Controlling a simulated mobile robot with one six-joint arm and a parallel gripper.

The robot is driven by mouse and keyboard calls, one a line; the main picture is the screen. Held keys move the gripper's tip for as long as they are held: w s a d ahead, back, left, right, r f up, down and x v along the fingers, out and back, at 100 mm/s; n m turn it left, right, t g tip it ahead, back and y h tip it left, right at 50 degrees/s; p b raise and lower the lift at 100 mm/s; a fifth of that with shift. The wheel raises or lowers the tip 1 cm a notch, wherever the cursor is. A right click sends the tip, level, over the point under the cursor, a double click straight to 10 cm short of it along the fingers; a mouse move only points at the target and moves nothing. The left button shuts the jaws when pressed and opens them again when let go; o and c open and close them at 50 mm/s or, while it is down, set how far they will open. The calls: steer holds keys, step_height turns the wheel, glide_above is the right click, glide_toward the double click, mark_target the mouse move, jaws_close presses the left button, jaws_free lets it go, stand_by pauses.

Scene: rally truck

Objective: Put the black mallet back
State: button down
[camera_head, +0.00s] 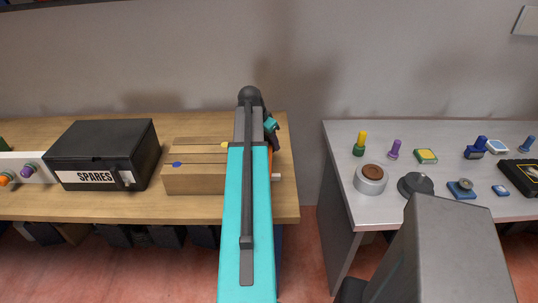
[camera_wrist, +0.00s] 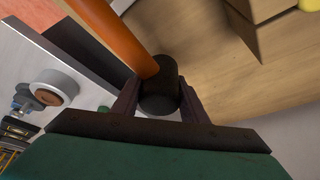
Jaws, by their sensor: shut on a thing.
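The black mallet's dark cylindrical head (camera_wrist: 160,88) is between the fingers of my gripper (camera_wrist: 160,100) in the wrist view. Its orange handle (camera_wrist: 121,38) runs from the head toward the upper left of that view. In the head view my gripper (camera_head: 272,130) is mostly hidden behind my arm, above the right end of the wooden bench. A slotted wooden block (camera_head: 195,180) lies on this bench, partly covered by my arm. The mallet is largely hidden in the head view. Whether the mallet touches anything there cannot be told.
A black SPARES box (camera_head: 100,155) stands left of the block. Blue (camera_head: 177,164) and yellow (camera_head: 225,145) knobs show on the block.

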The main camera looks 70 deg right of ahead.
steer(key=shift+f, duration=0.95)
steer(key=shift+a+f+p, duration=0.1)
steer(key=shift+f+p, duration=0.8)
steer(key=shift+f, duration=1.4)
steer(key=c, duration=1.1)
jaws_free()
steer(key=shift+f, duration=0.1)
steer(key=shift+f, duration=0.15)
